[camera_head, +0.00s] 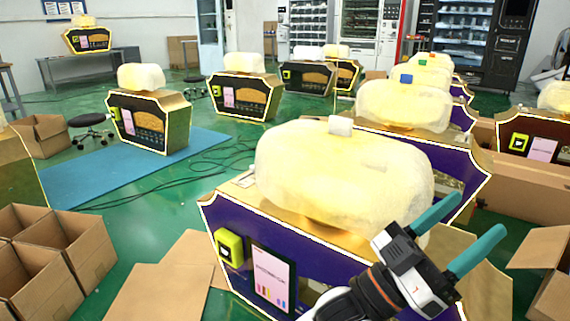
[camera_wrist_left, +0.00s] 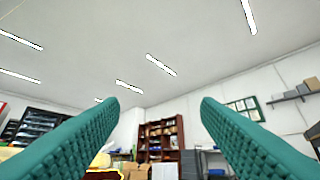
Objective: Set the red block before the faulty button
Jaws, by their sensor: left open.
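My left gripper (camera_head: 478,212) has two teal fingers spread apart, with nothing between them. It is in front of the right part of the nearest purple vending machine (camera_head: 325,263), and in the left wrist view (camera_wrist_left: 159,103) it points up toward the ceiling and far wall. The machine has a yellow-green panel (camera_head: 229,248) and a dark-framed screen (camera_head: 272,278) on its front. My gripper and arm hide part of that front. I cannot make out a red block or a faulty button. My right gripper is not in view.
A pale wrapped bundle (camera_head: 335,180) tops the nearest machine, with a small white block (camera_head: 340,125) on it. Open cardboard boxes (camera_head: 60,250) stand at left. A blue mat (camera_head: 90,185) and green floor lie beyond.

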